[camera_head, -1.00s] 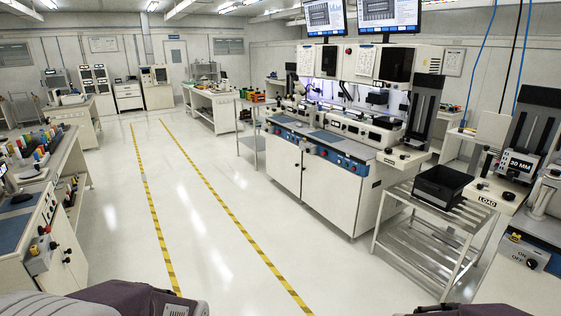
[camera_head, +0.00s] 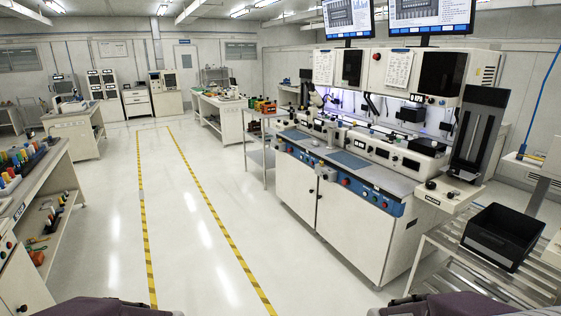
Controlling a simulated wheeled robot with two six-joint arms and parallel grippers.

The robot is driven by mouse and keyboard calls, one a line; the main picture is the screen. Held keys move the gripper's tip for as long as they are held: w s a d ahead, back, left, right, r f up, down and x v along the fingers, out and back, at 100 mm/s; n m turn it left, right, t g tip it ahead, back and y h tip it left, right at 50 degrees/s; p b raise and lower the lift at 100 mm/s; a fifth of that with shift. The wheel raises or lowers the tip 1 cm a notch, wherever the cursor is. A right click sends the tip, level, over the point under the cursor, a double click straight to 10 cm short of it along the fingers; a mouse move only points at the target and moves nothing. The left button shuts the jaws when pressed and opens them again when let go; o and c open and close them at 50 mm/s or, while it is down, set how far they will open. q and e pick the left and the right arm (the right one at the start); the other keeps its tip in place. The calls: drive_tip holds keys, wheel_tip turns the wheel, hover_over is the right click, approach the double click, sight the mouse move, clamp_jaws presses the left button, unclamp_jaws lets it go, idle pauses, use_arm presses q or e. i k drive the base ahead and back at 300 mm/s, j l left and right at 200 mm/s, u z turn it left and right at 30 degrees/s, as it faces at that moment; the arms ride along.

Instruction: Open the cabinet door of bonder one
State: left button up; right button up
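A white bonder machine (camera_head: 345,222) stands right of centre, with a blue control strip and two monitors above it. Its lower front has cabinet doors, a left one (camera_head: 296,192) and a wider right one (camera_head: 350,232); both look shut. A small dark handle or latch shows near the seam between them. I cannot read a label that says which bonder it is. Parts of my own arms show at the bottom edge, left and right. Neither of my grippers is in the picture.
A metal rack with a black bin (camera_head: 499,236) stands right of the bonder. A bench with coloured spools (camera_head: 28,222) is at the left. Yellow-and-black floor lines (camera_head: 218,226) mark a clear aisle between them. A small wire-shelf cart (camera_head: 262,160) stands beyond the bonder.

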sight(297, 182)
drive_tip(key=i+j, duration=0.2)
drive_tip(key=i, duration=0.95)
drive_tip(key=i+j, duration=0.15)
drive_tip(key=i, duration=1.05)
drive_tip(key=i+j+u, duration=0.1)
drive_tip(key=i, duration=1.05)
drive_tip(key=i+z, duration=0.25)
drive_tip(key=i, duration=0.45)
drive_tip(key=i+j+z, duration=0.25)
drive_tip(key=i, duration=0.45)
drive_tip(key=l, duration=0.1)
